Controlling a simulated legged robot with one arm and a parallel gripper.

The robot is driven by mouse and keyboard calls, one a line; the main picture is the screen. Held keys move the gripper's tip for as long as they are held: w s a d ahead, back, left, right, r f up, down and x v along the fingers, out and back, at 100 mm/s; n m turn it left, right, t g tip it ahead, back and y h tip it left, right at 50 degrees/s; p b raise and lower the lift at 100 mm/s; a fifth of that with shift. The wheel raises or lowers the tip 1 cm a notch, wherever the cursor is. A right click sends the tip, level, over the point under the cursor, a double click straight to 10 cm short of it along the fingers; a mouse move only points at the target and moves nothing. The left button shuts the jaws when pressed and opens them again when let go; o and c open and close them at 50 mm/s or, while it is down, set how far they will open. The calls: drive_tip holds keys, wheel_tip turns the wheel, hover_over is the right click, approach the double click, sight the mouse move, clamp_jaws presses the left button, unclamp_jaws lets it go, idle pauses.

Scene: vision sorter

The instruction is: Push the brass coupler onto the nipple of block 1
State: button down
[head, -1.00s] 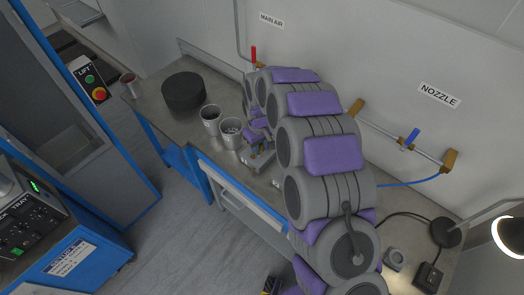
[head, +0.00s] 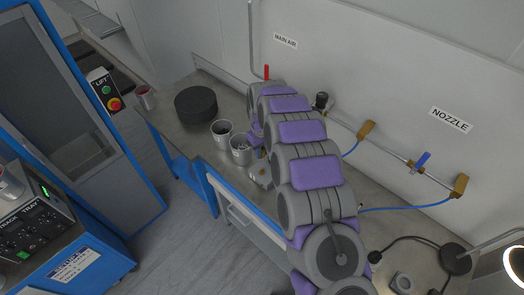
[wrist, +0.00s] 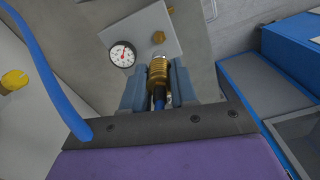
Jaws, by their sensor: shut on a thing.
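In the wrist view my gripper (wrist: 158,88) is shut on the ribbed brass coupler (wrist: 158,72), with a dark blue hose end below it. Beyond its tip is a grey metal block (wrist: 150,22) with a round white gauge (wrist: 122,54) and a small brass fitting (wrist: 158,37), perhaps the nipple. A small gap shows between coupler and fitting in the picture; their depth apart is unclear. No number is readable on the block.
On the bench, a black round disc (head: 196,105) and two metal cups (head: 222,132) (head: 241,150) stand left of my arm. A blue hose (head: 405,208) runs from the wall pipe behind my arm. A blue hose (wrist: 45,70) also crosses the wrist view's left side.

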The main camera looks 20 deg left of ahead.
drive_tip(key=shift+w+f+b, duration=0.1)
drive_tip(key=shift+f+b, duration=0.3)
drive_tip(key=shift+f, duration=1.9)
drive_tip(key=shift+f+b, duration=0.5)
drive_tip(key=shift+f, duration=1.65)
idle(1.9)
drive_tip(key=c, duration=0.8)
unclamp_jaws()
drive_tip(key=shift+r, duration=0.1)
wheel_tip(320, 180, up, 17)
drive_tip(key=shift+r, duration=0.1)
